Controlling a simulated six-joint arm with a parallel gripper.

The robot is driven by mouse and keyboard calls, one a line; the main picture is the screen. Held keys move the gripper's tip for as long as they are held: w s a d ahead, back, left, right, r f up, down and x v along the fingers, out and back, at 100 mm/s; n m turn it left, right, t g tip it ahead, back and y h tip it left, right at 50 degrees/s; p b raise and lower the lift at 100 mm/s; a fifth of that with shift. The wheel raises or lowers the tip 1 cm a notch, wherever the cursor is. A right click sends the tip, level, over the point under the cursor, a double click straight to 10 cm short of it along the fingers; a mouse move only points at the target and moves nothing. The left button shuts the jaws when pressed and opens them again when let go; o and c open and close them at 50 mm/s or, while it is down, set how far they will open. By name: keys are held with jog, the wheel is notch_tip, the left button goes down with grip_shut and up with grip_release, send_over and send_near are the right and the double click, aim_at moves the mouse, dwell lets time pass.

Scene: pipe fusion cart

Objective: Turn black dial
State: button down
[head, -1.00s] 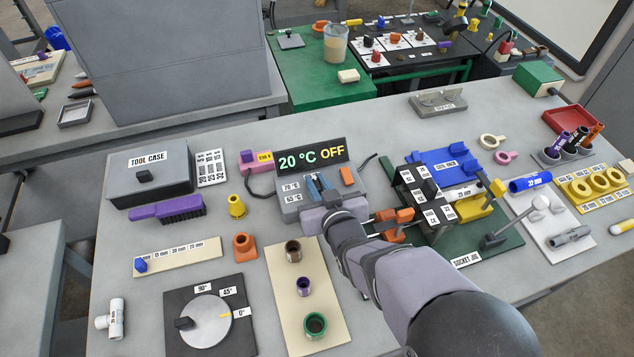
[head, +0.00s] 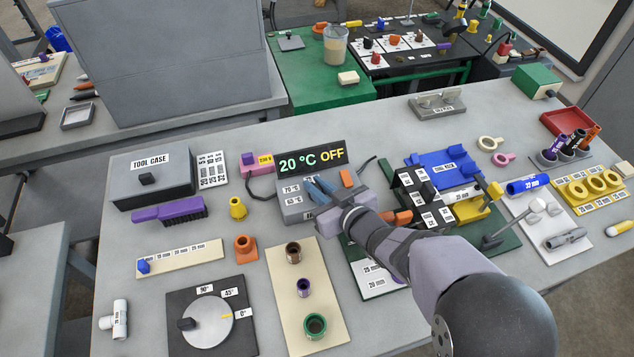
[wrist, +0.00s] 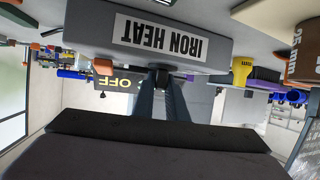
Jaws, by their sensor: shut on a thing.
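The heater unit (head: 296,212) is a grey box with a display (head: 312,159) reading "20 °C OFF" and temperature labels on its face. The wrist view shows its "IRON HEAT" label (wrist: 160,37) upside down. My gripper (head: 316,188) is at the top of this box, below the display. In the wrist view its two fingers (wrist: 163,84) converge on a small dark dial (wrist: 161,71) at the box's edge and are shut on it. The fingers and wrist hide most of the dial in the head view, so its pointing direction cannot be told.
An orange block (head: 347,178) sits on the heater close right of my fingers. The socket jig (head: 490,240) is right of my arm. A grey angle dial (head: 208,322) with a black knob lies front left. A beige board (head: 322,348) with several sockets lies in front.

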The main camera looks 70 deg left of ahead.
jog(key=shift+r, duration=0.1)
jog(key=c, duration=1.8)
grip_release()
jog(key=shift+o, duration=0.2)
jog(key=b+v, duration=0.1)
jog(key=v, duration=0.6)
jog(key=shift+b, duration=0.35)
jog(key=shift+w+d, duration=0.1)
jog(key=shift+d, duration=0.05)
